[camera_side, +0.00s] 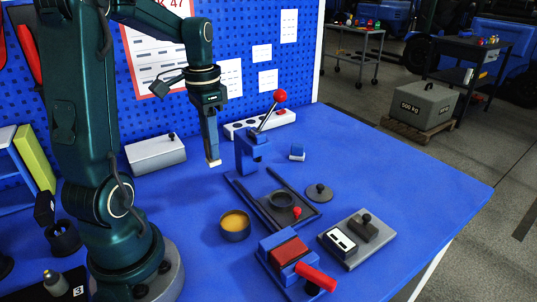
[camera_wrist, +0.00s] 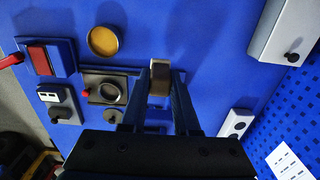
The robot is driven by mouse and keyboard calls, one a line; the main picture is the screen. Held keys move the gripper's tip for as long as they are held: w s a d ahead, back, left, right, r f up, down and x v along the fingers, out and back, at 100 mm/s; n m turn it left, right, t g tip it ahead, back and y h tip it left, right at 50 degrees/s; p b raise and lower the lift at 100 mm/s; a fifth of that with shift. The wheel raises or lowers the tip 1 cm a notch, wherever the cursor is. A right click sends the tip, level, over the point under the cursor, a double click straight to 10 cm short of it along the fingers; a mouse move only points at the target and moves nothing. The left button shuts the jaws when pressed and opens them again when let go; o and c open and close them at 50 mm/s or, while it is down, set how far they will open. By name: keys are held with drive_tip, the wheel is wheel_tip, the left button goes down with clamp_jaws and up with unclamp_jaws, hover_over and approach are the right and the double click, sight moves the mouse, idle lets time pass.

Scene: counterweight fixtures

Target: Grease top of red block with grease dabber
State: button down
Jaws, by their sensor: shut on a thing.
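My gripper (camera_side: 212,148) is shut on the grease dabber (camera_side: 214,163), which has a pale tip pointing down over the table. In the wrist view the dabber (camera_wrist: 160,72) shows as a brown block with a pale end between the two fingers (camera_wrist: 159,92). The red block (camera_side: 290,251) sits in a blue vise with a red handle at the front of the table; the red block (camera_wrist: 39,60) is at the far left in the wrist view. A round tin of yellow-orange grease (camera_side: 235,220) stands left of the vise. The dabber is apart from both.
A blue press (camera_side: 252,153) with a red-knobbed lever and a dark base holding a ring (camera_side: 281,199) stands between my gripper and the vise. A grey plate (camera_side: 357,239) with black-knobbed pieces lies right. A pale box (camera_side: 155,156) is behind. The table's right side is clear.

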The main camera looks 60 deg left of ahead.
drive_tip(key=d+f+g+h, duration=0.1)
drive_tip(key=d+g+h, duration=0.15)
drive_tip(key=d, duration=0.75)
drive_tip(key=shift+t+h, duration=0.25)
drive_tip(key=shift+h, duration=0.2)
drive_tip(key=shift+s+a+f, duration=0.1)
drive_tip(key=shift+f, duration=1.35)
drive_tip(key=shift+a+f, duration=0.1)
drive_tip(key=shift+f, duration=1.3)
drive_tip(key=shift+f, duration=0.5)
wheel_tip(320, 180, up, 7)
